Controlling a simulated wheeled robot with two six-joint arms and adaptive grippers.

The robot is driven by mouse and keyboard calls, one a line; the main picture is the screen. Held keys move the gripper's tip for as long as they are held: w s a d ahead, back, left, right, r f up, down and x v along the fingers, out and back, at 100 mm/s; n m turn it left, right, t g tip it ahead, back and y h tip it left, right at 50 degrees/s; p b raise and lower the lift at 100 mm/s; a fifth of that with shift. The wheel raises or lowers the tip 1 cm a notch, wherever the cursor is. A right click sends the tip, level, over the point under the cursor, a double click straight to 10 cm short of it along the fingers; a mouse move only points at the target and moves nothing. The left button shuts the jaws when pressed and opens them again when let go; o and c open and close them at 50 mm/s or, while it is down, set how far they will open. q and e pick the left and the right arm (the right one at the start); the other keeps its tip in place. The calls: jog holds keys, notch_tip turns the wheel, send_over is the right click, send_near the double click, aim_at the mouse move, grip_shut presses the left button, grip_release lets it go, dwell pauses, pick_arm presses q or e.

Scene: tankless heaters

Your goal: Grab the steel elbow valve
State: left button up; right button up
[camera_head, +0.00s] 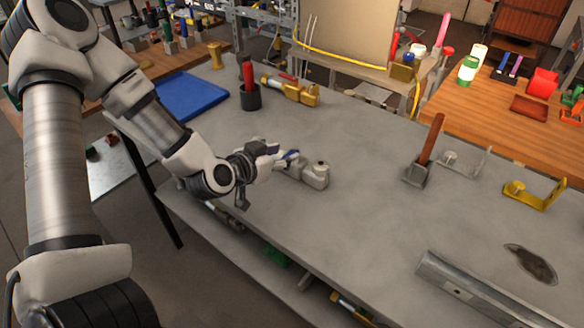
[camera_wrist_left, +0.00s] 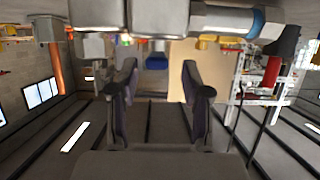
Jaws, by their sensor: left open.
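The steel elbow valve (camera_head: 314,176) is a pale grey, blocky fitting lying on the grey workbench, with a round port on top and a blue part at its far left end. My left gripper (camera_head: 276,158) is beside its left end, low over the bench, and partly hides it. In the left wrist view, the valve's grey body (camera_wrist_left: 158,16) and blue ring (camera_wrist_left: 258,22) lie along the top edge. My right gripper is not visible.
A black cup with a red-handled tool (camera_head: 250,94) and a brass valve (camera_head: 291,90) stand behind. A blue tray (camera_head: 190,97) is at the back left. A wooden-handled tool (camera_head: 416,174), a yellow bracket (camera_head: 534,196) and a metal channel (camera_head: 480,292) are to the right.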

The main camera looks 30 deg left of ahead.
aim_at(292, 152)
pick_arm(q)
jog(key=x, duration=0.4)
jog(key=shift+d, duration=0.2)
jog(key=shift+s, duration=0.1)
grip_shut()
